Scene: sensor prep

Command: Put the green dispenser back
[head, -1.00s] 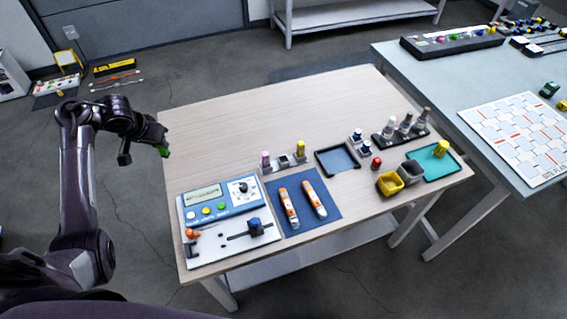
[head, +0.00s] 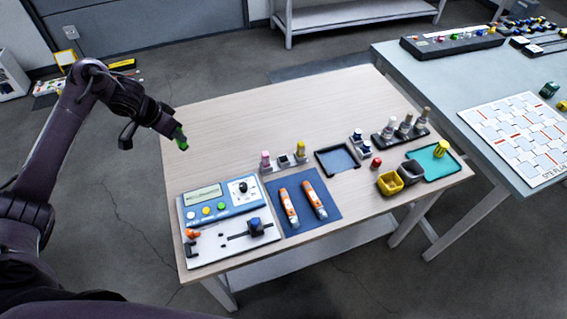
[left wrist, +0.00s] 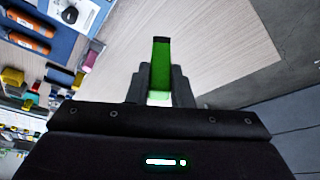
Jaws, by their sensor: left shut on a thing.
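The green dispenser (head: 183,145) is in my left gripper (head: 177,135), which is shut on it. The gripper is high at the left, near the table's left far edge. In the left wrist view the green dispenser (left wrist: 161,68) sticks out from between the fingers, with a dark end. A small rack (head: 284,163) on the table has a pink dispenser (head: 265,159) at its left and a yellow dispenser (head: 300,149) at its right. The middle place between them holds no dispenser. The gripper is left of this rack and apart from it. My right gripper is not in view.
A blue and white instrument panel (head: 221,202) lies at the table's front left. Two orange-and-white tools lie on a blue mat (head: 333,212). A dark-rimmed tray (head: 321,165), a yellow bin (head: 389,188) and a teal tray (head: 448,173) are farther right. The table's far left part is clear.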

